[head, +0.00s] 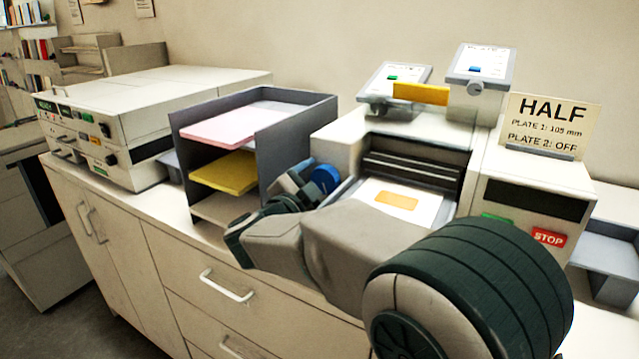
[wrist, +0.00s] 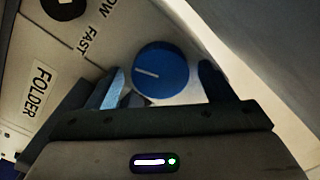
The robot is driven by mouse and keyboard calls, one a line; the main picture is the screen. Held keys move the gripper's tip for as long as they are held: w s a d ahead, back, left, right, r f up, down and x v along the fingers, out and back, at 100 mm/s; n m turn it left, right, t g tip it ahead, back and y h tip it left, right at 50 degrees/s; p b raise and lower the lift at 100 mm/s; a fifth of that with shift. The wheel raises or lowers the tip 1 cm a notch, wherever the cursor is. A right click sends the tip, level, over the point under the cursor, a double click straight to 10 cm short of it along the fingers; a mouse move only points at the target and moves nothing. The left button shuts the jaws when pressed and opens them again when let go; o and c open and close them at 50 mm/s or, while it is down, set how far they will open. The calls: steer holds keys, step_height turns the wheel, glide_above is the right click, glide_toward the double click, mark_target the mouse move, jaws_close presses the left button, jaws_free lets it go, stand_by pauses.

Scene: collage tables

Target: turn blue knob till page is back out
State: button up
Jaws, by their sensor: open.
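The blue knob (head: 326,178) is on the left side of the folding machine (head: 340,140), partly covered by my gripper (head: 308,184). In the wrist view the knob (wrist: 160,72) is round with a white pointer line, lying nearly level. My gripper (wrist: 164,84) is open, with one finger on each side of the knob; I cannot tell whether either touches it. The white page (head: 378,190) with an orange block lies on the machine's sloped bed, below the dark rollers. My arm covers its lower part.
A grey tray rack (head: 284,140) with pink and yellow paper stands close left of my gripper. A "HALF" sign (head: 550,125) and a red STOP button (head: 548,239) are at right. The wrist view shows "FOLDER" lettering (wrist: 40,90) and a black dial (wrist: 64,6).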

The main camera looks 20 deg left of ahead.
steer(key=c, duration=1)
steer(key=shift+f+b, duration=0.15)
steer(key=shift+b, duration=0.3)
steer(key=m+b, duration=0.2)
steer(key=shift+f+b, duration=0.15)
steer(key=shift+b, duration=0.25)
steer(key=m+b, duration=0.3)
steer(key=b, duration=0.1)
steer(key=shift+m+b, duration=0.3)
steer(key=shift+m, duration=0.1)
steer(key=m+b, duration=0.4)
steer(key=b, duration=0.1)
steer(key=m+b, duration=0.3)
steer(key=shift+m, duration=0.3)
steer(key=shift+r+m, duration=0.2)
steer(key=shift+m, duration=0.1)
